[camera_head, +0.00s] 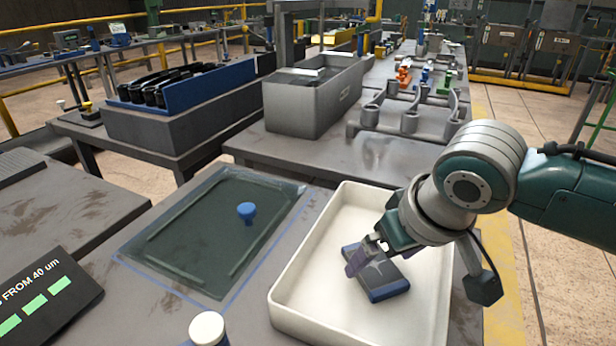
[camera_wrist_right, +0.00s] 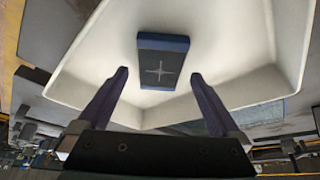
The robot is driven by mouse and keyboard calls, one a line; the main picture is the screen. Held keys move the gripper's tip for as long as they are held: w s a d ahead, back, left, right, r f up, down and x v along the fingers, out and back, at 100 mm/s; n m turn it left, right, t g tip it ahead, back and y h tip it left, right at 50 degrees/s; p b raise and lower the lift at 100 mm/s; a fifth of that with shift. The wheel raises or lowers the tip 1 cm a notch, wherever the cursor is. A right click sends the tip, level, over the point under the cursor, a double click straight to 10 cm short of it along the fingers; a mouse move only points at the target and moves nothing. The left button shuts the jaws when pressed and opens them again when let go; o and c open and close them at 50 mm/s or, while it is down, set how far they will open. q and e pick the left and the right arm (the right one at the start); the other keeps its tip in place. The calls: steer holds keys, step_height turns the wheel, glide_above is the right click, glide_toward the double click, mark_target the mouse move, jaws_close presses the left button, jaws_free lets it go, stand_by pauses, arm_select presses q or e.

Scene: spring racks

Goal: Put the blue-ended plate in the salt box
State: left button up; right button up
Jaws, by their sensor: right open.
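The blue-ended plate (camera_head: 388,278) is a dark grey block with a pale cross mark on top and blue at its ends. It lies flat in a white tray and also shows in the right wrist view (camera_wrist_right: 163,62). My right gripper (camera_head: 366,256) is over the plate, pointing down into the tray. In the right wrist view its two fingers (camera_wrist_right: 159,75) are apart, with the plate visible beyond their tips and nothing held. A grey open-topped box (camera_head: 306,105) stands at the back centre; its side marking is too small to read, so I cannot confirm it is the salt box. My left gripper is not in view.
The white tray (camera_head: 288,300) has raised walls around the plate. A dark green mat (camera_head: 190,240) with a blue knob (camera_head: 246,210) lies to its left. A white-capped item (camera_head: 207,328) stands at the front. A grey metal rack (camera_head: 410,122) stands right of the grey box.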

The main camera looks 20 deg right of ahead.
steer(key=p+v, duration=0.3)
steer(key=v, duration=0.7)
steer(key=s+a+n+g, duration=0.1)
steer(key=s+a, duration=0.4)
steer(key=s, duration=1)
steer(key=shift+a+f+n+y, duration=0.3)
steer(key=shift+a+f+n, duration=0.1)
steer(key=shift+n, duration=0.5)
